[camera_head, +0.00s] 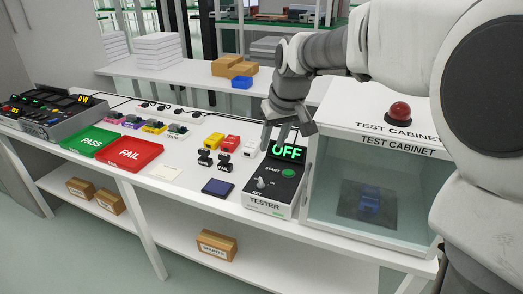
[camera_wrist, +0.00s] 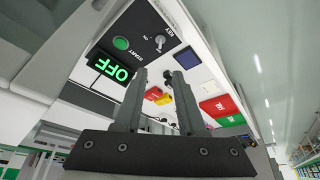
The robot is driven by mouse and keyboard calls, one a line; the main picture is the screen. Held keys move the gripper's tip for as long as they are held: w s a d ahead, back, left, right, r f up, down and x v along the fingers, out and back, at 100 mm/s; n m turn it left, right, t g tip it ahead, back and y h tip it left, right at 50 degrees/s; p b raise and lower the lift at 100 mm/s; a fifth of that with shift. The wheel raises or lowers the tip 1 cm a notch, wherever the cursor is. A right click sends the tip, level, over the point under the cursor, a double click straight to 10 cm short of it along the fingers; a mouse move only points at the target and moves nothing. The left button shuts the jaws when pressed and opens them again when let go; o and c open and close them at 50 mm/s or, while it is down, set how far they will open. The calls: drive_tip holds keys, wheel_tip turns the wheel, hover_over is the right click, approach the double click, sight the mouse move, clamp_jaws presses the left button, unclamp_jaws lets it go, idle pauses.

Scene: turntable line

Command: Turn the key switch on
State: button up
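The tester (camera_head: 272,190) is a black-topped white box on the bench, left of the test cabinet. Its key switch (camera_head: 261,183) is a small silver knob near the front of the panel, above the KEY label; it also shows in the wrist view (camera_wrist: 159,42) with an ON mark beside it. The display (camera_head: 287,152) reads OFF in green. A green START button (camera_head: 288,173) sits between display and key. My gripper (camera_head: 276,138) is above the tester's back end, near the display and apart from the key. In the wrist view its two fingers (camera_wrist: 159,75) are spread and empty.
The clear-fronted test cabinet (camera_head: 395,152) with a red dome button (camera_head: 400,111) stands close on the right. Left of the tester are a dark blue pad (camera_head: 217,187), small connectors, a red FAIL tray (camera_head: 134,155) and a green PASS tray (camera_head: 91,140).

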sight(261, 178)
drive_tip(key=b+x, duration=0.3)
drive_tip(key=x, duration=1.4)
drive_tip(key=shift+w+a+f, duration=0.15)
clamp_jaws()
